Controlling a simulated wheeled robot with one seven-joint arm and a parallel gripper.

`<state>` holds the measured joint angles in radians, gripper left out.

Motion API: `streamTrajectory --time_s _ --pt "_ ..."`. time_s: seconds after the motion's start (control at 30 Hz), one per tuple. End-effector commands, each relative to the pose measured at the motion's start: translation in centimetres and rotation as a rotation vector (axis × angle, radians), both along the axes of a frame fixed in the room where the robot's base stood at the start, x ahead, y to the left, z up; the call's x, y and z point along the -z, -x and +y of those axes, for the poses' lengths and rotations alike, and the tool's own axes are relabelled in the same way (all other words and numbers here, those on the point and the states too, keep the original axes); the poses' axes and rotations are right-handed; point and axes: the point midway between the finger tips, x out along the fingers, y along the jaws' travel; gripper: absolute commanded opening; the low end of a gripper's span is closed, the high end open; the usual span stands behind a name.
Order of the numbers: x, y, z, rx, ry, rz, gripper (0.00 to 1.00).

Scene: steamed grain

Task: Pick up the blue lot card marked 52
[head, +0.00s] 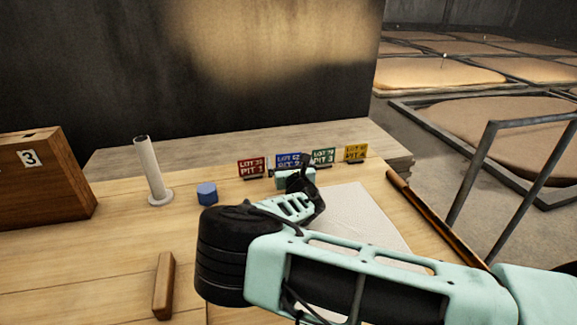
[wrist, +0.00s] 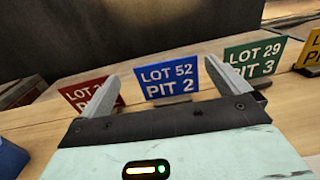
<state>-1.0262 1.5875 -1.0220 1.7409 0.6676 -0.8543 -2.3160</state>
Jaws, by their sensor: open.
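The blue card marked LOT 52 PIT 2 (wrist: 167,82) stands upright in the wrist view, ahead of and between the two fingers of my gripper (wrist: 165,85). My gripper is open, with nothing between its fingers that I can see touching them. In the head view the blue card (head: 287,160) stands in a row at the back of the table, and my gripper (head: 298,165) is close in front of it, covering its lower right part. Whether the fingertips reach past the card's edges I cannot tell.
A red card (head: 250,167) stands left of the blue one; a green card (head: 322,157) and yellow card (head: 356,152) stand right. A blue block (head: 207,194), white upright tube (head: 151,172), wooden box (head: 42,177) and wooden bar (head: 163,286) occupy the left side.

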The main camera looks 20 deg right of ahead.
Motion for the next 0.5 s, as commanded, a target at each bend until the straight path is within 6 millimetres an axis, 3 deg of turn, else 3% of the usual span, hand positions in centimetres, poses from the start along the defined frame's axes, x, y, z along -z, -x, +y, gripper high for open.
streamTrajectory --time_s 0.17,0.5 --pt "0.0 -1.2 -0.3 0.001 0.0 0.0 1.0" --pt "0.2 -5.3 -1.0 0.0 -0.001 0.001 1.0"
